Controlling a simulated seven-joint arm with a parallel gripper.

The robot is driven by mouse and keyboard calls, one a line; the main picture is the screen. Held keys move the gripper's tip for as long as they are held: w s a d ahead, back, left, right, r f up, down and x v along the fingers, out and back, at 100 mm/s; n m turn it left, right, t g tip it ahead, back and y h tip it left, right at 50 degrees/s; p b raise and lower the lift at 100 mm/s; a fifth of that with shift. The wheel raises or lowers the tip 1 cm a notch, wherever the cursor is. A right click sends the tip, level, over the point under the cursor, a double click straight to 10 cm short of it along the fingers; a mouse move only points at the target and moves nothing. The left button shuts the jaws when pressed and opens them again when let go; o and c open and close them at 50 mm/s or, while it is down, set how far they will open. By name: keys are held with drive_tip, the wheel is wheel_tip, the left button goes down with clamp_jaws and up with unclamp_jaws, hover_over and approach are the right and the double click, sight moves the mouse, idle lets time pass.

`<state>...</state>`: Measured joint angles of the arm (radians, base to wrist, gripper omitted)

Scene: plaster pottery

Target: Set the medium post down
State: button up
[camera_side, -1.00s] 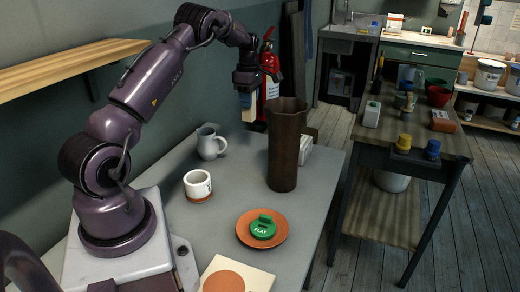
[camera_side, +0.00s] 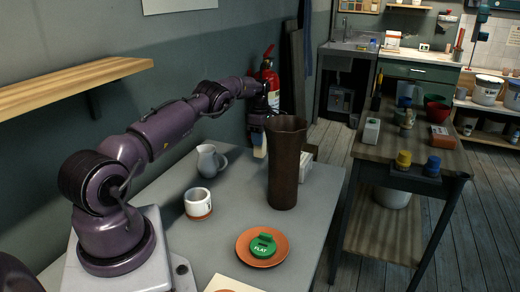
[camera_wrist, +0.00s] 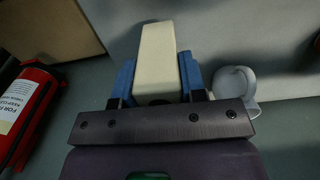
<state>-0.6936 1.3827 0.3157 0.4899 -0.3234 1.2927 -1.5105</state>
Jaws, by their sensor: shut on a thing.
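The medium post, a pale cream block (camera_wrist: 157,50), is held between the blue fingers of my gripper (camera_wrist: 159,80) in the wrist view. In the side view my gripper (camera_side: 258,137) is low at the far end of the grey table, left of and behind a tall brown vase. The post (camera_side: 260,151) points down below the fingers and looks upright. Its lower end is close to the table top; I cannot tell whether it touches.
The brown vase (camera_side: 285,165) stands close on the right. A pale jug (camera_side: 209,161) is to the left, with a white mug (camera_side: 198,203) nearer. A terracotta plate (camera_side: 245,250) carries a green FLAT piece (camera_side: 262,246). A red fire extinguisher (camera_side: 270,80) is on the wall behind.

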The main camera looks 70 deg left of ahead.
sight(260, 152)
drive_tip(key=shift+f, duration=1.9)
drive_tip(key=shift+f, duration=0.1)
drive_tip(key=o, duration=1.1)
drive_tip(key=shift+c, duration=0.2)
